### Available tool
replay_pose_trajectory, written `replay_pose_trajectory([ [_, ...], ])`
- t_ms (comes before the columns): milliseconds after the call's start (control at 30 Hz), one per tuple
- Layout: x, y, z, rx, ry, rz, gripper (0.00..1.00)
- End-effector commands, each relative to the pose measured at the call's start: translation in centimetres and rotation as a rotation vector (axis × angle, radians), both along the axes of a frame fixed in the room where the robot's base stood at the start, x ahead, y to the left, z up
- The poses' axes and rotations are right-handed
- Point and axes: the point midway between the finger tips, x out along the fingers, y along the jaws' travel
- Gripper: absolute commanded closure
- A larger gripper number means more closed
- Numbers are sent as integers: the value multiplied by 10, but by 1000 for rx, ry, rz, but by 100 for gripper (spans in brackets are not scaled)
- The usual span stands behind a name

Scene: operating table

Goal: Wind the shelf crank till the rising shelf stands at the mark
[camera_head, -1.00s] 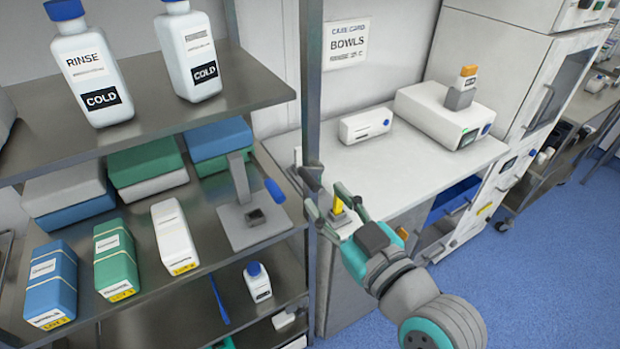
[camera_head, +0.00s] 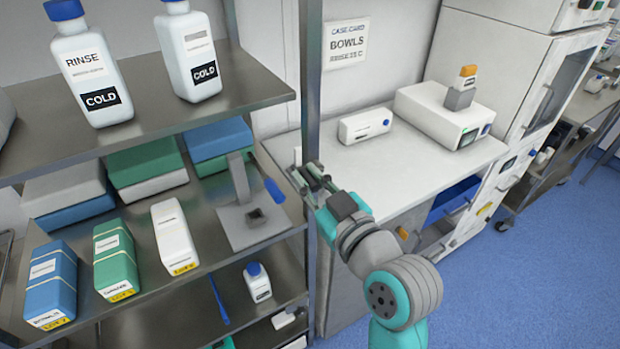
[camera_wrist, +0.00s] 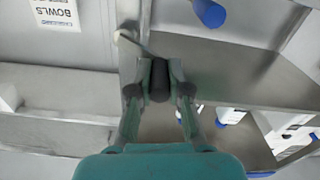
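In the wrist view, the crank's dark, round-ended handle (camera_wrist: 160,80) lies between the fingers of my gripper (camera_wrist: 161,72), which are drawn in close on both sides of it. A thin crank arm (camera_wrist: 138,46) runs from the handle to a pale end at upper left. In the head view, my gripper (camera_head: 313,178) is at the shelf rack's front post (camera_head: 312,90) and largely hides the crank. The rack has an upper shelf (camera_head: 150,115) and a middle shelf (camera_head: 205,190). I cannot tell which is the rising shelf, and I cannot make out the mark.
Two COLD bottles (camera_head: 198,55) stand on the upper shelf. Blue, green and white boxes (camera_head: 115,262) and a grey stand with a blue handle (camera_head: 252,215) are on the middle shelf. A white counter (camera_head: 400,165) lies right of the post. Blue floor is clear at right.

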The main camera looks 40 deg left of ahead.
Motion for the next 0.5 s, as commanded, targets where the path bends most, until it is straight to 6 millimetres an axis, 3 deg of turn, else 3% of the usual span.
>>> replay_pose_trajectory([
  [500,2,-1,4,28,66,0,100],
])
